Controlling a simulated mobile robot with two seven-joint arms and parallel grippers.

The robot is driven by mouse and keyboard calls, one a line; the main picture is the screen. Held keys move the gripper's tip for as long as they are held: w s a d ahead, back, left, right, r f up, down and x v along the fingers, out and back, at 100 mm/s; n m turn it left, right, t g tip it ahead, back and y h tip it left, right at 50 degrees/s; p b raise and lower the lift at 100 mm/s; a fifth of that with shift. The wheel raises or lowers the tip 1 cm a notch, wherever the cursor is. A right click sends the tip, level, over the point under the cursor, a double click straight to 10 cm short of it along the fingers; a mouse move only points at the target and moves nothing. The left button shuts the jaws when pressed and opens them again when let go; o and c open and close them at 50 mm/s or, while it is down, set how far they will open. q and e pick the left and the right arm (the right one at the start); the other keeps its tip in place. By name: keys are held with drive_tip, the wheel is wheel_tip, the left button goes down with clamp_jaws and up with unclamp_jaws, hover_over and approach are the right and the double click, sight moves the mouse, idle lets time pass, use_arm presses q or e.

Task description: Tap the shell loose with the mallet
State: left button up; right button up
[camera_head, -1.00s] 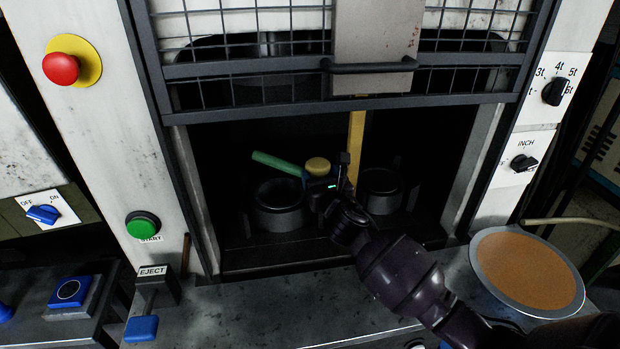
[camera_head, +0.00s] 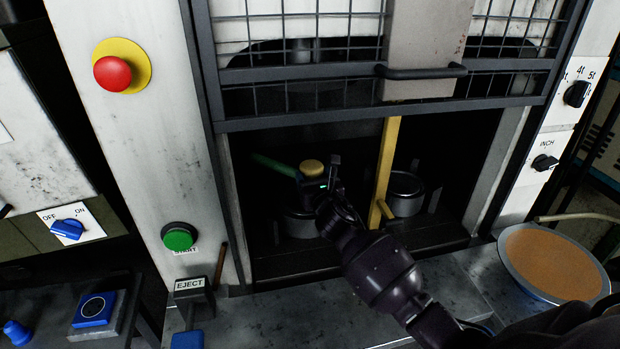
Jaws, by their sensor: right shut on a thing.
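My right gripper (camera_head: 316,188) reaches through the press opening, under the raised mesh guard. It is shut on the mallet, which has a green handle (camera_head: 274,165) pointing left and a yellowish round head face (camera_head: 313,167). The mallet is over the left die (camera_head: 300,223), a dark round cup that the gripper and mallet partly cover. I cannot tell whether the mallet touches anything there. A second round die (camera_head: 404,193) stands to the right. No shell can be made out in the dark. My left gripper is not in view.
The mesh guard (camera_head: 430,72) hangs above the opening. A yellow upright bar (camera_head: 386,165) stands between the dies, close to my right arm. A pan of brown material (camera_head: 555,262) is at right. An eject lever (camera_head: 190,300), green start button (camera_head: 179,237) and red stop button (camera_head: 112,73) are at left.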

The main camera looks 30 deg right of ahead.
drive_tip(key=shift+a+r, duration=0.1)
drive_tip(key=shift+a, duration=0.05)
drive_tip(key=shift+d, duration=0.2)
drive_tip(key=shift+p, duration=0.35)
wheel_tip(320, 180, down, 2)
drive_tip(key=shift+f+b, duration=0.15)
drive_tip(key=shift+b, duration=0.85)
drive_tip(key=shift+f+b, duration=0.7)
drive_tip(key=shift+f, duration=0.3)
drive_tip(key=shift+a+f, duration=0.1)
